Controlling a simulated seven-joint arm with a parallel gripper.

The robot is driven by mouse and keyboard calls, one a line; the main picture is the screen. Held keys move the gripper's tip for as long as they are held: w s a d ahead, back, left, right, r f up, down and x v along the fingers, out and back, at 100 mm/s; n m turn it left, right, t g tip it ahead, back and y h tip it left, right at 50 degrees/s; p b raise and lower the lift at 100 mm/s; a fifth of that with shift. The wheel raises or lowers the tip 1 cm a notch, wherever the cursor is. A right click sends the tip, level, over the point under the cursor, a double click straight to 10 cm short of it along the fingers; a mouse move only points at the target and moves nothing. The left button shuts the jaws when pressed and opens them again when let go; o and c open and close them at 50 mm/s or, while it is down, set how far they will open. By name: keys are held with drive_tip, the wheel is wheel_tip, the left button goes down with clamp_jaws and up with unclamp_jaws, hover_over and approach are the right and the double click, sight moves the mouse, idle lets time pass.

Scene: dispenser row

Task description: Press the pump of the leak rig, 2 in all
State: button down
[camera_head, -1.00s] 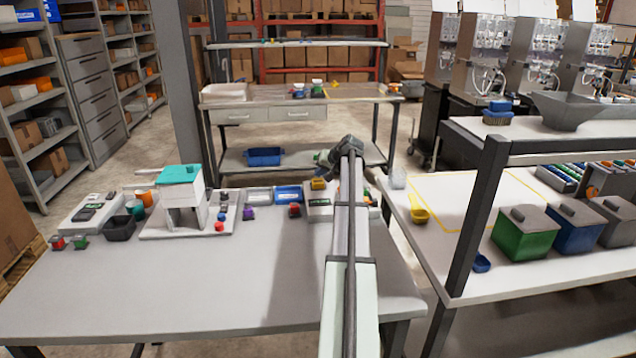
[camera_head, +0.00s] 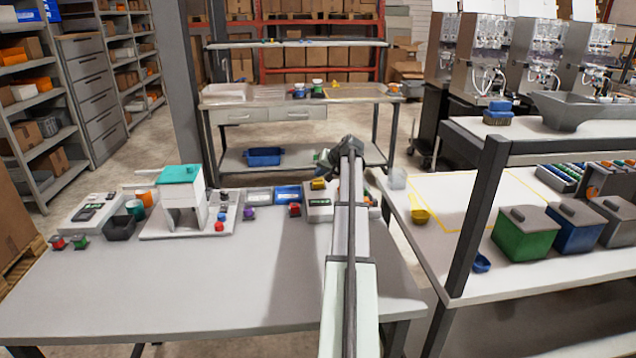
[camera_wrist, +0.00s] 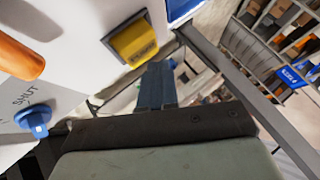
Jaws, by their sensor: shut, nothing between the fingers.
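The leak rig (camera_wrist: 75,55) shows in the wrist view as a white panel at the upper left. On it are a yellow block (camera_wrist: 134,40) with dark lettering too blurred to read surely, a blue knob (camera_wrist: 35,120) beside the word SHUT, and an orange rounded part (camera_wrist: 18,58). My gripper (camera_wrist: 158,66) is shut and empty. Its fingertips appear close to the yellow block's lower edge; I cannot tell whether they touch. In the head view the yellow part (camera_head: 318,184) sits on a white box (camera_head: 318,204) at the table's back, with my arm partly covering it.
A white stand with a teal top (camera_head: 180,173) is left along the table's back, with small coloured knobs beside it. The front of the grey table (camera_head: 190,285) is clear. A dark post (camera_head: 477,215) and a bench with green and blue bins stand at right.

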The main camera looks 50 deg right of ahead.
sight(320, 182)
drive_tip(key=shift+f, duration=0.2)
drive_tip(key=shift+f, duration=0.25)
drive_tip(key=shift+f, duration=0.85)
idle(1.4)
drive_tip(key=shift+r, duration=0.1)
idle(0.4)
drive_tip(key=shift+r, duration=1.2)
drive_tip(key=shift+r, duration=2.5)
idle(0.4)
drive_tip(key=shift+r, duration=1.9)
